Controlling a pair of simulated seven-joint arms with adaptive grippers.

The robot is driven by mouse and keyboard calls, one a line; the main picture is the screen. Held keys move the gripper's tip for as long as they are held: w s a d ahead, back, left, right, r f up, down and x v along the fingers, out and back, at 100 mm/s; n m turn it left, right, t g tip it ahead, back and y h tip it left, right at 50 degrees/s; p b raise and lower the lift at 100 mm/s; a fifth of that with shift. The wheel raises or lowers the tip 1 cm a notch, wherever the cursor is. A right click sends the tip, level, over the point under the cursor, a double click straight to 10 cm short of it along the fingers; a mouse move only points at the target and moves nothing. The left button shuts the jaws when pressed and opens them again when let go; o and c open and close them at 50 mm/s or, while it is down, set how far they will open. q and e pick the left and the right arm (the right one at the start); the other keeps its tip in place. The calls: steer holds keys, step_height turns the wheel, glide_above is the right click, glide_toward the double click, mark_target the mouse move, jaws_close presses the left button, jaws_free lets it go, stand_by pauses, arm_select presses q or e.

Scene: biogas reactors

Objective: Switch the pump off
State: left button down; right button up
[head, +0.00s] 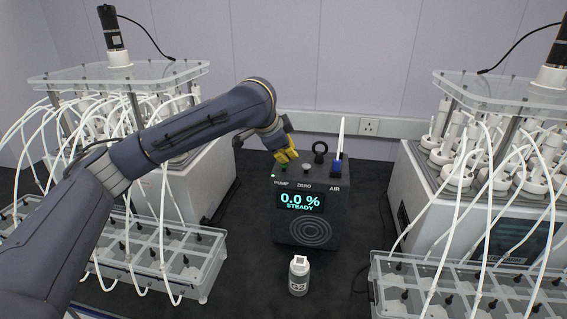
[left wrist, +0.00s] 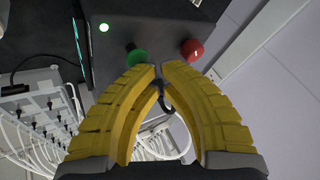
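The dark analyser box (head: 303,232) stands mid-table, its screen reading 0.0 % STEADY. Its PUMP label is at the top left, near a small lit green lamp (head: 273,176); the lamp also glows in the left wrist view (left wrist: 103,28). A green button (left wrist: 137,58) and a red button (left wrist: 192,50) stand out from the box. My left gripper (head: 287,154) is above the box's PUMP corner, and its yellow fingertips (left wrist: 159,68) are together, holding nothing. They are close to the green button; contact cannot be told. The red button is not visible in the head view.
A grey ZERO knob (head: 306,168), a black ring (head: 320,150) and a blue AIR fitting with a white rod (head: 337,165) are on the box. A small bottle (head: 299,275) stands in front. Tubed reactor units flank both sides.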

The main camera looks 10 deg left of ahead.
mark_target(288, 168)
arm_select(q)
steer(key=shift+f, duration=0.45)
stand_by(0.5)
steer(key=shift+r, duration=1)
steer(key=shift+r, duration=3)
